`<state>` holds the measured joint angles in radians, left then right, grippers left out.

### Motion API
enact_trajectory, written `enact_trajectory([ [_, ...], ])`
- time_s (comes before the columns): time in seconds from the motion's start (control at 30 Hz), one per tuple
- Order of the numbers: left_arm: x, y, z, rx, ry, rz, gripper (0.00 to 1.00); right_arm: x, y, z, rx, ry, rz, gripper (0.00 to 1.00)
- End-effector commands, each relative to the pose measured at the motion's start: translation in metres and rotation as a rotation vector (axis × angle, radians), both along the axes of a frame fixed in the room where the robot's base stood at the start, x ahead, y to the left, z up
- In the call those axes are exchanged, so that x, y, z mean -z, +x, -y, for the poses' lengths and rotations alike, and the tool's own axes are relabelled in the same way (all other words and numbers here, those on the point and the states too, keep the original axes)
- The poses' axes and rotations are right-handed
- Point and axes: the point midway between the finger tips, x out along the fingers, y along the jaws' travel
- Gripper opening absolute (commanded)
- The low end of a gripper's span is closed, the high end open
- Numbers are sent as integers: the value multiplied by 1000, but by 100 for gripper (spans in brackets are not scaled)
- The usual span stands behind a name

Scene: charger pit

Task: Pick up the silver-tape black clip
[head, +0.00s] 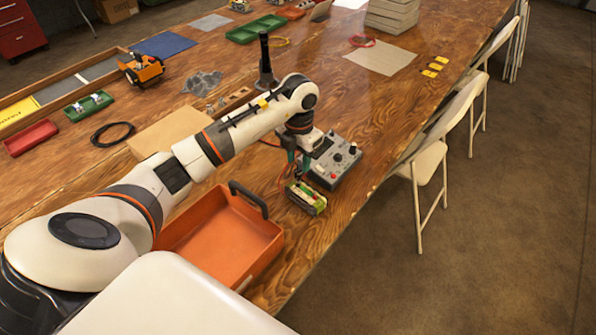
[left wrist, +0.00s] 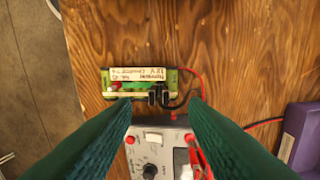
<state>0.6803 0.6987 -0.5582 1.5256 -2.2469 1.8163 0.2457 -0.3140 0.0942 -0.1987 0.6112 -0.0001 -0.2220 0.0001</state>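My left gripper (head: 298,172) hangs above the table beside a grey control box. In the left wrist view its two green fingers (left wrist: 159,104) are wide apart with nothing between their tips. Beyond the tips lies a green battery pack (left wrist: 140,82) with a white label; it also shows in the head view (head: 306,198). Two small black clips, a left one (left wrist: 153,96) and a right one (left wrist: 165,97), sit side by side at the pack's near edge. I cannot make out silver tape on either. A black lead and a red lead run nearby. My right gripper is not in view.
The grey control box (head: 337,160) with knobs stands next to the pack. An orange tray (head: 222,240) with a black handle is left of it. The table edge is close on the right, with white folding chairs (head: 440,150) beyond.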

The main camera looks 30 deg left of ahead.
Motion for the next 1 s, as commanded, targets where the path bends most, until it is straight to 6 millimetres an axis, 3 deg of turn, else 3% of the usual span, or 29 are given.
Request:
enact_trajectory([
  [0.17,12,-1,1,-1,-2,-1,40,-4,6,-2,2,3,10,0],
  [0.33,35,-6,2,-1,-2,-4,40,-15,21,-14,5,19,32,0],
  [0.5,56,-5,2,0,-2,-1,40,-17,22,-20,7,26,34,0],
  [0.77,60,-5,2,1,0,1,40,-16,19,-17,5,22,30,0],
  [1.0,60,-5,2,1,0,1,4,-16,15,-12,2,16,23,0],
])
